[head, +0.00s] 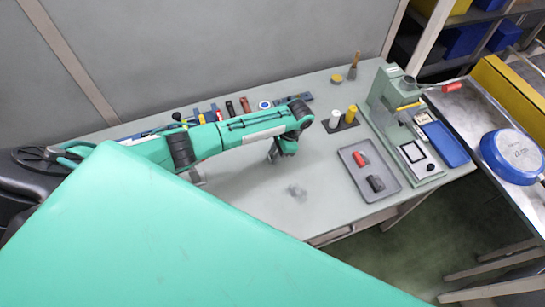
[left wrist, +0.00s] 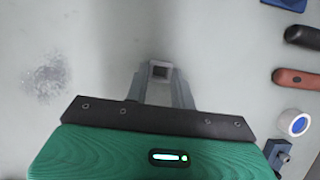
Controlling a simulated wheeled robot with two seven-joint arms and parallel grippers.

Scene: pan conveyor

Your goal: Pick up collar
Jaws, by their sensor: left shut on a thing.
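My left gripper (head: 272,156) reaches over the middle of the bench, its fingers pointing down. In the left wrist view its fingers (left wrist: 160,80) are closed together around a small grey, squarish piece with a dark centre, which looks like the collar (left wrist: 160,70). Most of the piece is hidden between the fingers, and in the head view I cannot make it out. I cannot tell whether it touches the bench top. My right gripper is not in view.
Hand tools and a white ring with a blue centre (head: 265,105) line the bench's back edge. A grey tray (head: 351,158) with a red and a dark piece lies right, beside a green press (head: 385,95). A grey smudge (head: 297,191) marks the bench. A blue pan (head: 512,155) is far right.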

